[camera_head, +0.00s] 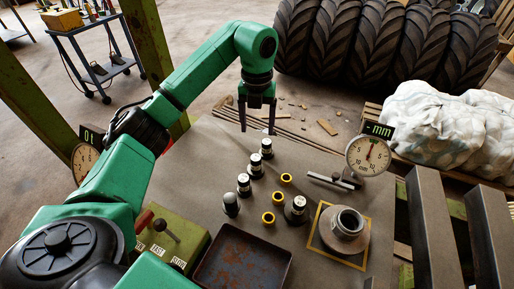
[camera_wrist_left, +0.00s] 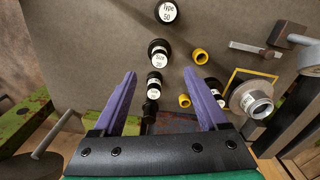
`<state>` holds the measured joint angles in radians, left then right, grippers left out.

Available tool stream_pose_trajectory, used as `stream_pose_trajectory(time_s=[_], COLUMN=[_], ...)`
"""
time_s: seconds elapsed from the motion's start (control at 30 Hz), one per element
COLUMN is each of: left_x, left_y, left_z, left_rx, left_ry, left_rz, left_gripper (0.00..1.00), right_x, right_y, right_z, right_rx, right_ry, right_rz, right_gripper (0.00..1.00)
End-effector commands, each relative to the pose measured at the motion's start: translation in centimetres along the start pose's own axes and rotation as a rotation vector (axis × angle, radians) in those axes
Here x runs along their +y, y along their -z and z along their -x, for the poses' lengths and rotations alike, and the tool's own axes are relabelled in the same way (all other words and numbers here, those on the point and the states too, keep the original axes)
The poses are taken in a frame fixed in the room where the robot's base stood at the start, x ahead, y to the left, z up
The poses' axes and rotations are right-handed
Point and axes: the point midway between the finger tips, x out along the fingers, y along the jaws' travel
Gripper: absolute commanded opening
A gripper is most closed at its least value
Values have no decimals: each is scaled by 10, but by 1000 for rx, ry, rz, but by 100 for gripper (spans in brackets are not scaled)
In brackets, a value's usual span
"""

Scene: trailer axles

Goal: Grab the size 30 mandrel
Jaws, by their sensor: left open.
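Several black mandrels with white labelled tops stand in a slanting row on the grey table. In the head view they are the far one (camera_head: 266,147), the second (camera_head: 256,166), the third (camera_head: 244,184) and the near one (camera_head: 230,204). Another mandrel (camera_head: 296,210) stands to the right. In the wrist view one label reads 50 (camera_wrist_left: 166,12) and one reads 20 (camera_wrist_left: 159,58). The label on the mandrel between my fingers (camera_wrist_left: 154,83) is too small to read surely, so I cannot tell which is size 30. My left gripper (camera_head: 257,130) is open and empty above the row.
Yellow rings (camera_head: 286,178) lie beside the mandrels. A dial gauge (camera_head: 368,157) and a metal hub (camera_head: 348,224) on a yellow-framed square are at the right. A rusty tray (camera_head: 206,278) and a green box (camera_head: 168,240) are near the front. Steel beams (camera_head: 434,225) stand at the right.

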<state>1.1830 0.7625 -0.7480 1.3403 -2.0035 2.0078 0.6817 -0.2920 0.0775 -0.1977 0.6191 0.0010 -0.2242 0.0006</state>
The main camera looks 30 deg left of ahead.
Motion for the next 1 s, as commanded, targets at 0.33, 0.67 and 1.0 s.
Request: stream_pose_trajectory(time_s=[0.33, 0.67, 1.0], left_x=[1, 4, 4], left_y=[2, 6, 5], left_z=[-77, -129, -144], left_rx=[5, 6, 0], left_ry=[-6, -3, -2], left_rz=[2, 1, 1], left_gripper=[76, 76, 64], right_x=[0, 2, 1], right_y=[-13, -5, -4], right_z=[-10, -2, -3], right_rx=[-15, -2, -2], right_ry=[0, -2, -1], right_rz=[5, 7, 6], right_gripper=[0, 0, 0])
